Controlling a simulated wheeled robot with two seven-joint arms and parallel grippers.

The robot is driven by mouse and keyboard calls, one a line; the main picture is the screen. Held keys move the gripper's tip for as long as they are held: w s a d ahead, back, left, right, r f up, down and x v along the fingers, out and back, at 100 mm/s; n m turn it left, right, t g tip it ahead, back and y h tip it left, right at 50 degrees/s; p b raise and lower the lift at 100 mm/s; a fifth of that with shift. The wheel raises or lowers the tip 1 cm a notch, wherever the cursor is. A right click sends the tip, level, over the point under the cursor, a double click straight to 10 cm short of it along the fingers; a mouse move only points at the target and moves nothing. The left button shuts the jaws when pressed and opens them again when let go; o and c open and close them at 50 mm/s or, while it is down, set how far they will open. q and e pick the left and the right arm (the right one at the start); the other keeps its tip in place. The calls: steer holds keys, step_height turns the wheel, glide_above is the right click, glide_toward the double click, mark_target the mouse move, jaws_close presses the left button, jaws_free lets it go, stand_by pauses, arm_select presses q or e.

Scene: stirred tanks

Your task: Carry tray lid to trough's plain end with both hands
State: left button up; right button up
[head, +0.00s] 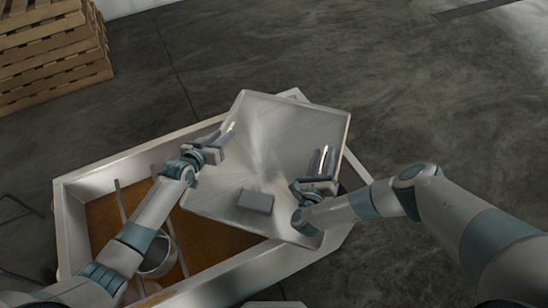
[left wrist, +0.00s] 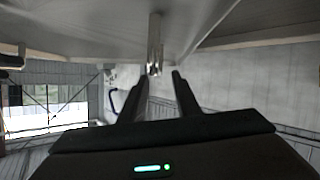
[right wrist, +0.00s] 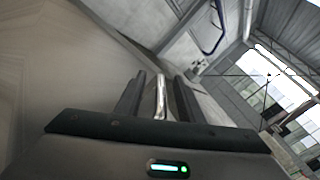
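The tray lid (head: 278,125) is a square, shiny metal sheet over the right part of the trough (head: 120,166), turned askew to it. A dark grey block (head: 256,201) is on its near part. My left gripper (head: 222,143) is open at the lid's left side; in the left wrist view a metal handle post (left wrist: 154,45) stands in line with the gap at its fingertips. My right gripper (head: 323,166) is open at the lid's right side; in the right wrist view a metal handle (right wrist: 161,97) shows between its fingers, with gaps on both sides. The lid hides the trough's right part.
The trough's left part holds brown material (head: 104,214), rods and a metal pot (head: 157,262). Wooden pallets (head: 50,45) are stacked at the far left. The concrete floor (head: 400,100) behind and to the right is clear.

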arm_select(q)
steer(key=v, duration=0.7)
steer(key=shift+a, duration=0.15)
steer(key=shift+r, duration=0.1)
arm_select(e)
steer(key=shift+s, duration=0.15)
steer(key=v, duration=1.1)
steer(key=shift+s+a, duration=0.15)
steer(key=shift+s, duration=0.2)
steer(key=shift+r, duration=0.1)
